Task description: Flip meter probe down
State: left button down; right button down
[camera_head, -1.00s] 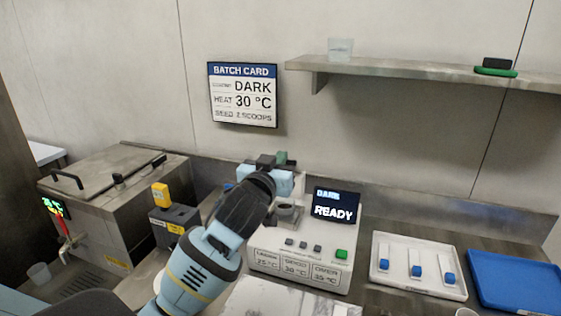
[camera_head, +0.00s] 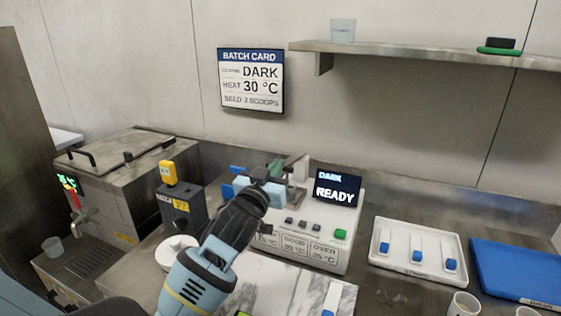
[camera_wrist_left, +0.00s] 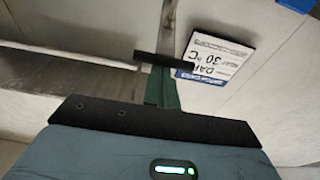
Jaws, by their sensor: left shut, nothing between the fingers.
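The meter (camera_head: 295,255) is the white box with a sloped front, buttons and a dark screen (camera_head: 337,187) reading DARK and READY. Behind my gripper a pale grey upright piece (camera_head: 299,168) stands over the meter top. I cannot tell whether it is the probe. A small blue piece (camera_head: 237,170) shows left of the gripper and may belong to the probe. My left gripper (camera_head: 276,169) is over the back of the meter, shut and empty. Its green and black fingers also show in the left wrist view (camera_wrist_left: 163,85). Its body hides much of the meter's left side. My right gripper is out of view.
A steel tank (camera_head: 130,185) and a dark box with a yellow top (camera_head: 182,212) stand left. A white tray (camera_head: 383,255) with several blue-tipped scrapers and a blue tray (camera_head: 500,265) lie right. The batch card (camera_head: 251,80) hangs behind, beside a shelf (camera_head: 420,55).

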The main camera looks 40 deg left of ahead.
pick_arm(q)
jog(key=shift+s+f, duration=0.25)
jog(key=shift+f, duration=0.85)
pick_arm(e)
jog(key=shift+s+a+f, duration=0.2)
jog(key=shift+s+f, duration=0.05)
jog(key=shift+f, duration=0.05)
pick_arm(q)
jog(key=shift+r, duration=0.1)
